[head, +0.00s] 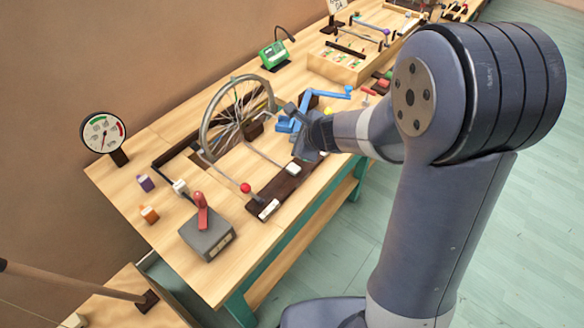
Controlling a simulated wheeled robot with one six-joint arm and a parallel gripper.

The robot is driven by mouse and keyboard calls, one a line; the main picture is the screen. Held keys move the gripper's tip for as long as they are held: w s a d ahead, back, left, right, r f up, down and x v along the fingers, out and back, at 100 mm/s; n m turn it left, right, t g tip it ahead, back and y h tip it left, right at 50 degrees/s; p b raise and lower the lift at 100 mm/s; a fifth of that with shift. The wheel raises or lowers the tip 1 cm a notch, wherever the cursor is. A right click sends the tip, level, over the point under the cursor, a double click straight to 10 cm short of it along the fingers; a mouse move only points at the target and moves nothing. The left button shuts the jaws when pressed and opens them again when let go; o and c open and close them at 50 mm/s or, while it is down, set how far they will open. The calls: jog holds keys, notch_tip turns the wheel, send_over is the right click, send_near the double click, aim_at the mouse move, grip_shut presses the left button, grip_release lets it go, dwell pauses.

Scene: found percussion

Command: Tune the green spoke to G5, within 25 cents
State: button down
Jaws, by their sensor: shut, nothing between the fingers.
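The spoked wheel (202,128) stands upright in a stand on the wooden bench. Its spokes are thin, and I cannot pick out the green one for certain. A green box with a small screen and a bent dark stalk (274,55) stands behind the wheel. My gripper (291,109) is at the right side of the wheel, next to its rim. It is shut and empty. I cannot tell whether it touches a spoke. My arm hides part of the bench to the right.
A round dial (102,133) stands at the bench's left corner. A grey box with a red lever (207,238), a red-knobbed rod (245,187) and small purple and orange bottles (148,213) are near the front. A blue tool (332,93) lies beside my gripper. A wooden tray (345,67) is behind.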

aim_at(296, 170)
jog(key=shift+f, duration=0.1)
notch_tip(296, 170, down, 9)
jog(key=b, duration=0.8)
jog(key=shift+b, duration=0.3)
dwell(1.6)
jog(key=shift+f+b, duration=0.25)
jog(key=shift+b, duration=0.25)
jog(key=shift+f+b, duration=0.55)
dwell(0.5)
jog(key=shift+r, duration=0.1)
jog(key=shift+r+p, duration=0.9)
jog(key=shift+r, duration=0.1)
